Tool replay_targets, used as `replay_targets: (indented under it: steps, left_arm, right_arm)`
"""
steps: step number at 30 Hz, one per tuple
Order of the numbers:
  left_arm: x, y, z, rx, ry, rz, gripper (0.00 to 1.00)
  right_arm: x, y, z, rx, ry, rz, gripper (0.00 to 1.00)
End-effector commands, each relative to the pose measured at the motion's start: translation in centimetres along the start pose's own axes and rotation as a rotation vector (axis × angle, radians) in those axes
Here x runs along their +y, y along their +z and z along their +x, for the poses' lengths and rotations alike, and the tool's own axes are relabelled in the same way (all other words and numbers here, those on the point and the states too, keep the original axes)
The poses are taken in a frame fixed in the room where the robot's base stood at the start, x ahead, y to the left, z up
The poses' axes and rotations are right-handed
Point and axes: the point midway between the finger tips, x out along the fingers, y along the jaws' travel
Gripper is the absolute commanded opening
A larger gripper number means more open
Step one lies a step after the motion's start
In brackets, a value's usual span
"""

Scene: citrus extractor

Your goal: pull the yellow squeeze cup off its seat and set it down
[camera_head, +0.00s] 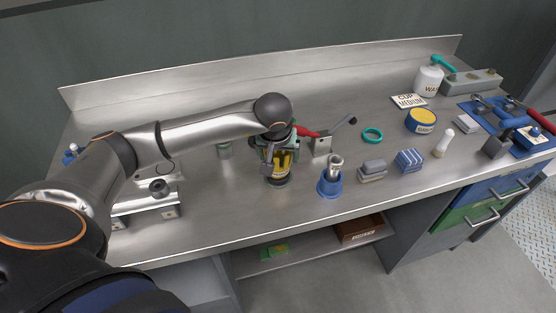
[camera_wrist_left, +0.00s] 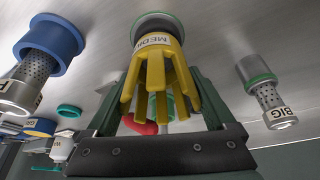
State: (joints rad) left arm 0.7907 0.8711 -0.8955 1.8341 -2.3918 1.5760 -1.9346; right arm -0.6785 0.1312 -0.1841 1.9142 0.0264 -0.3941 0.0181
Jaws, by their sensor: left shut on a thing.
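The yellow squeeze cup (camera_wrist_left: 160,75) has several long prongs and a band with partly visible lettering starting "MED". In the head view the yellow cup (camera_head: 284,160) is partly hidden by my left gripper (camera_head: 280,150). In the left wrist view, the dark green fingers of my left gripper (camera_wrist_left: 155,88) lie on both sides of the cup, shut on it. The cup's banded end is at a dark round seat (camera_wrist_left: 150,20); I cannot tell whether they touch. My right gripper is not in view.
A blue holder with a metal strainer (camera_head: 329,184) stands close to the right. A red-handled lever (camera_head: 306,132) is just behind. The bench front has bare metal.

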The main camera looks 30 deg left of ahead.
Motion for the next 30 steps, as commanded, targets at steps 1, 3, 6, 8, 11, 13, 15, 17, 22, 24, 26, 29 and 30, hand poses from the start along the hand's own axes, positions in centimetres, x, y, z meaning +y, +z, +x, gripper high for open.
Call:
replay_targets:
  steps: [1, 3, 6, 8, 11, 13, 15, 17, 22, 24, 26, 29, 30]
  left_arm:
    - [0.0, -0.1, -0.3, 0.001, 0.000, 0.000, 0.00]
    - [0.0, -0.2, -0.5, 0.001, 0.000, 0.000, 0.00]
    - [0.0, -0.3, -0.7, 0.001, 0.000, 0.000, 0.00]
    - [0.0, -0.4, -0.9, 0.001, 0.000, 0.000, 0.00]
    - [0.0, -0.5, -1.2, 0.000, 0.000, 0.000, 0.00]
    - [0.0, -0.6, -1.4, 0.000, 0.000, 0.000, 0.00]
    - [0.0, -0.6, -1.6, 0.000, 0.000, 0.000, 0.00]
    - [0.0, -0.7, -1.7, 0.000, 0.000, 0.000, 0.00]
    - [0.0, -0.9, -2.2, 0.000, 0.000, 0.000, 0.00]
    - [0.0, -1.0, -2.4, 0.001, 0.000, -0.001, 0.00]
    - [0.0, -1.1, -2.6, 0.001, 0.000, -0.001, 0.00]
    - [0.0, -1.2, -2.8, 0.001, 0.000, 0.000, 0.00]
    - [0.0, -1.2, -3.0, 0.001, 0.000, 0.000, 0.00]
  right_arm:
    - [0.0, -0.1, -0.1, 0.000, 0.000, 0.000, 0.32]
    - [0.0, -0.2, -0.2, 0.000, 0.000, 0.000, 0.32]
    - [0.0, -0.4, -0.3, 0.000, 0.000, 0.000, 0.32]
    - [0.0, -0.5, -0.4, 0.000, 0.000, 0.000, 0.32]
    - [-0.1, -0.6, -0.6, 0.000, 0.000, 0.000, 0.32]
    - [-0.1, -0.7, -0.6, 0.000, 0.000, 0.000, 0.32]
    - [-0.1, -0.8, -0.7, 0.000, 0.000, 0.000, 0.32]
    - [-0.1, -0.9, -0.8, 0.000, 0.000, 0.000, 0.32]
    - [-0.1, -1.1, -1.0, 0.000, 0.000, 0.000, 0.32]
    - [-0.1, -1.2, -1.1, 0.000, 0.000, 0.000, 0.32]
    - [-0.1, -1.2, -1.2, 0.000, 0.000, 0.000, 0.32]
    - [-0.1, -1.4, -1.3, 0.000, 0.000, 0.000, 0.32]
    - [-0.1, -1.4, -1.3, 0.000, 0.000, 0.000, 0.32]
